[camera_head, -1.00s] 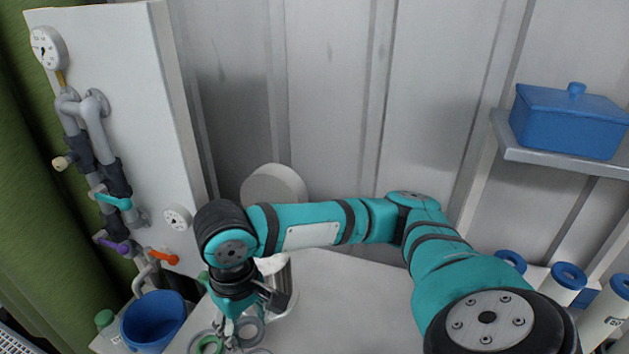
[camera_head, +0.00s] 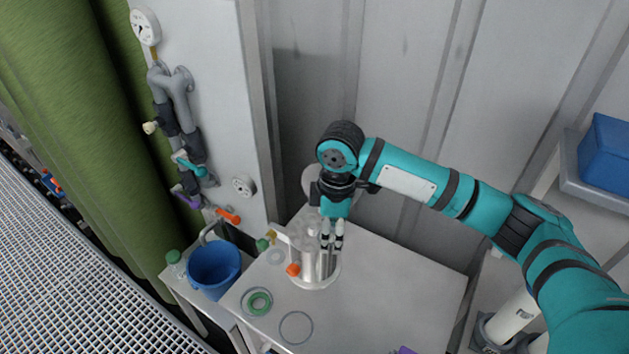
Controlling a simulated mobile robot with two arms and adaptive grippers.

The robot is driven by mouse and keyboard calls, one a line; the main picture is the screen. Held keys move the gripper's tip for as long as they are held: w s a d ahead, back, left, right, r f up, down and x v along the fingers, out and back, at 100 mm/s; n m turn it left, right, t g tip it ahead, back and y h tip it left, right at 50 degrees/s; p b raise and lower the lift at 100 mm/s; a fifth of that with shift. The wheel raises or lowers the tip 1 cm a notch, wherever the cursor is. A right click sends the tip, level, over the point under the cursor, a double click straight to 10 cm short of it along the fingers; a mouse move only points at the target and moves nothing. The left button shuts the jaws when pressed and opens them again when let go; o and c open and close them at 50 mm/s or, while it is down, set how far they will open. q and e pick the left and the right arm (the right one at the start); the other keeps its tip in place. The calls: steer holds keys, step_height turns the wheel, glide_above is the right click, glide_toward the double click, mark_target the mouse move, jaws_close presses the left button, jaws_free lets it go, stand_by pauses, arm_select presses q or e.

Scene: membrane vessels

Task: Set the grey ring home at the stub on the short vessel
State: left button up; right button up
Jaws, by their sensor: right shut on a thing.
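A pale metal vessel (camera_head: 308,268) stands on a round base on the white table, with a small orange fitting (camera_head: 293,269) low on its left side. My right gripper (camera_head: 332,248) points down at the vessel's right side and covers part of it. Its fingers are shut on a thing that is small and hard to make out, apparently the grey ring. I cannot tell whether it touches the stub, which I cannot make out. A light grey ring (camera_head: 277,257) lies left of the vessel. My left gripper is out of view.
A green ring (camera_head: 258,301) lies inside a grey one, and a wide thin grey ring (camera_head: 296,327) lies nearer the front. A blue bucket (camera_head: 214,270) stands left. A panel with pipes and valves (camera_head: 216,110) rises behind. The table's right part is clear.

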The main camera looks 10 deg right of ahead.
mark_target(313, 227)
steer(key=w+r+n+p, duration=0.1)
steer(key=n, duration=0.1)
steer(key=w+a+r+n+p, duration=0.1)
steer(key=w+n+p, duration=0.1)
steer(key=w+a+r+n+p, duration=0.1)
steer(key=w+n, duration=0.1)
steer(key=n, duration=0.1)
steer(key=shift+r, duration=0.35)
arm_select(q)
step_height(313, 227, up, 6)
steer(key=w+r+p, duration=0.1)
arm_select(e)
steer(key=shift+w+a+r+n, duration=0.1)
steer(key=shift+w+n, duration=0.2)
steer(key=shift+n, duration=0.25)
steer(key=shift+w+a+n, duration=0.1)
steer(key=shift+w+n, duration=0.2)
steer(key=shift+n, duration=0.25)
steer(key=shift+f+b, duration=1.2)
steer(key=shift+b, duration=0.1)
step_height(313, 227, down, 5)
steer(key=b, duration=0.5)
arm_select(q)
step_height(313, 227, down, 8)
arm_select(e)
steer(key=shift+f, duration=0.25)
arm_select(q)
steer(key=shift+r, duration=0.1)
